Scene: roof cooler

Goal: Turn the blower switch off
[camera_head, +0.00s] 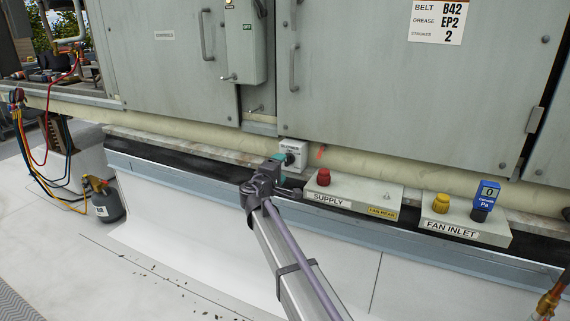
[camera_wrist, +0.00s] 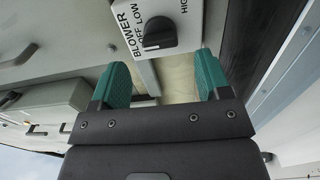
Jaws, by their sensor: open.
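The blower switch is a small white box (camera_head: 293,148) with a black rotary knob (camera_wrist: 160,33), mounted low on the grey cabinet. The wrist view shows the box's face (camera_wrist: 190,12) marked BLOWER, OFF, LOW and HIGH. The knob's grip bar lies roughly across the picture, with one end toward the OFF and LOW lettering; I cannot tell surely which mark it points at. My gripper (camera_wrist: 161,66) is open and empty, its green fingers spread just short of the knob, with a gap between. In the head view, my gripper (camera_head: 279,161) partly covers the box's lower left.
A supply box (camera_head: 345,190) with a red knob and a fan inlet box (camera_head: 465,222) with a yellow knob and blue gauge (camera_head: 487,192) stand to the right. A pale pipe (camera_head: 400,172) runs behind the switch. Cabinet doors with handles rise above.

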